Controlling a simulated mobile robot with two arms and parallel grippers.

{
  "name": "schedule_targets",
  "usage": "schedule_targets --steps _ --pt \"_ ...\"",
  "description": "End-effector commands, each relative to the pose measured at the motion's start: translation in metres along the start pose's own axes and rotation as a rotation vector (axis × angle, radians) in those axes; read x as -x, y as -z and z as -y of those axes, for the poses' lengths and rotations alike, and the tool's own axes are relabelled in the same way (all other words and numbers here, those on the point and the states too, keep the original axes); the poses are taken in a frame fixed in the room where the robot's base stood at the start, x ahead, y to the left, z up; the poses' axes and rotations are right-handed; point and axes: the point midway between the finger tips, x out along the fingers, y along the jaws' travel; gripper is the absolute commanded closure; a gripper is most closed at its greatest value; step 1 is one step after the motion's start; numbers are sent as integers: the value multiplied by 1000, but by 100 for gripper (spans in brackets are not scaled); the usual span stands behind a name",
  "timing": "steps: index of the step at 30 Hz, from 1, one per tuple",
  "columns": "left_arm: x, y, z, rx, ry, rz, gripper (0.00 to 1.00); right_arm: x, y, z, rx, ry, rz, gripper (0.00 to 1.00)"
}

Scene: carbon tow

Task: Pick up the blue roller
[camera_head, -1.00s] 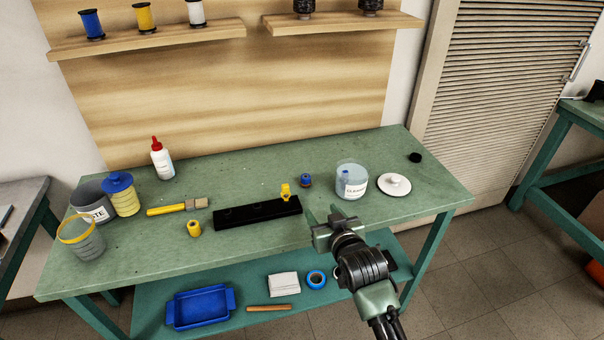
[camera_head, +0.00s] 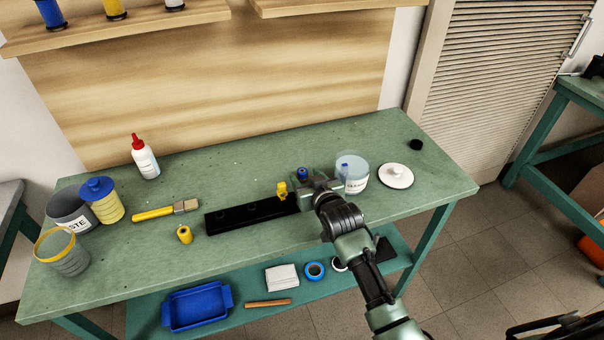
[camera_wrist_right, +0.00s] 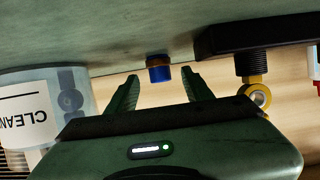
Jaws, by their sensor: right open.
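The blue roller (camera_head: 302,173) stands on the green table just right of the black holder's end, partly hidden behind my right gripper (camera_head: 308,183). In the right wrist view, which is upside down, the roller (camera_wrist_right: 159,73) shows blue with a brown part against the table. It lies between the lines of the two spread green fingers (camera_wrist_right: 160,84), around their tips. The right gripper is open and nothing is clamped in it. Whether the fingertips are level with the roller or short of it, I cannot tell. My left gripper is not in view.
The black holder (camera_head: 226,220) with a yellow roller (camera_head: 282,190) on it is close on the left. Another yellow roller (camera_head: 184,235) and a brush (camera_head: 153,214) lie farther left.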

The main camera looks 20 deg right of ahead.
Motion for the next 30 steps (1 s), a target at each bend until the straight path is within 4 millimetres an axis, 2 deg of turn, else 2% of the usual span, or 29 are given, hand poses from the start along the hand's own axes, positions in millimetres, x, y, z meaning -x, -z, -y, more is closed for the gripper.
schedule_targets --steps 4,12,13,18,30 --pt "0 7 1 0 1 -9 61 -16 1 0 0 0 -1 49" --pt "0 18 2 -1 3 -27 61 -19 0 0 0 0 0 49" --pt "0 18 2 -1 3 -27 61 -19 0 0 0 0 0 52" --pt "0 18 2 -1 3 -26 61 -19 0 0 0 0 0 99" --pt "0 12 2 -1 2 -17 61 -18 4 0 0 0 -1 100"
